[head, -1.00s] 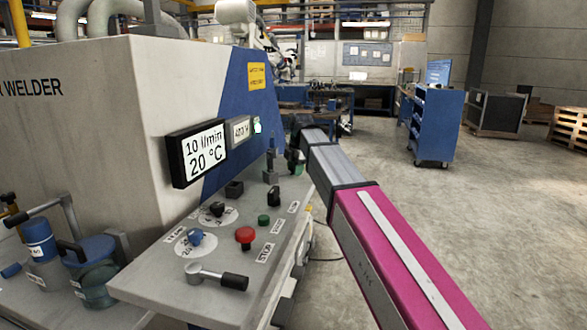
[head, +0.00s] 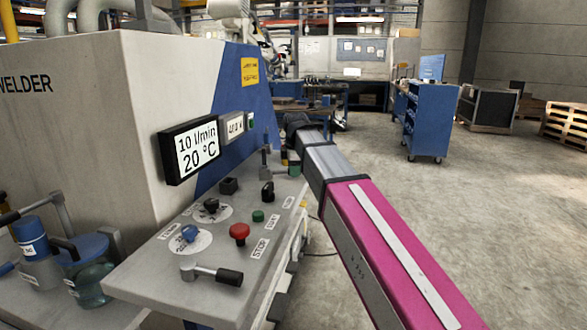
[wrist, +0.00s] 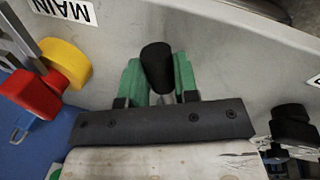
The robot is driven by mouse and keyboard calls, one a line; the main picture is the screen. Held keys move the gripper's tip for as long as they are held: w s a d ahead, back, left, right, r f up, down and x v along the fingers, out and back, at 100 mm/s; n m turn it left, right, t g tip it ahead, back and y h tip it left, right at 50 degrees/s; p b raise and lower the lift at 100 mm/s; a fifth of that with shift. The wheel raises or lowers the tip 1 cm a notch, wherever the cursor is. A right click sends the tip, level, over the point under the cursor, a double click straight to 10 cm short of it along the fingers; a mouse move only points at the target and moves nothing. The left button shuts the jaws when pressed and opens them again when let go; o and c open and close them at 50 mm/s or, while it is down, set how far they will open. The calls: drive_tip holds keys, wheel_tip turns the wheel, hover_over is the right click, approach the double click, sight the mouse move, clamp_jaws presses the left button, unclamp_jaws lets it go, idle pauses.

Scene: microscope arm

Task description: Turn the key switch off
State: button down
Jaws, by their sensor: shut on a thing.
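In the head view my gripper (head: 293,168) is at the far end of the sloping control panel (head: 165,272), partly behind my arm, and the knob cannot be made out there.
A red and yellow switch (wrist: 62,65) by a MAIN label is left of my gripper in the wrist view; another black knob (wrist: 292,125) is right. The head view shows a red stop button (head: 239,232), a lever (head: 228,277) and a display (head: 192,150).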

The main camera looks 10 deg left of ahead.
sight(294, 181)
drive_tip(key=shift+s+m+h, duration=0.4)
drive_tip(key=shift+s+m, duration=1.45)
drive_tip(key=shift+m, duration=0.15)
drive_tip(key=shift+s, duration=0.1)
drive_tip(key=c, duration=0.9)
unclamp_jaws()
drive_tip(key=shift+o, duration=0.2)
drive_tip(key=shift+r, duration=0.1)
wheel_tip(294, 181, up, 10)
drive_tip(key=s, duration=0.2)
drive_tip(key=shift+a+r, duration=0.2)
drive_tip(key=shift+r, duration=0.05)
drive_tip(key=shift+s, duration=0.1)
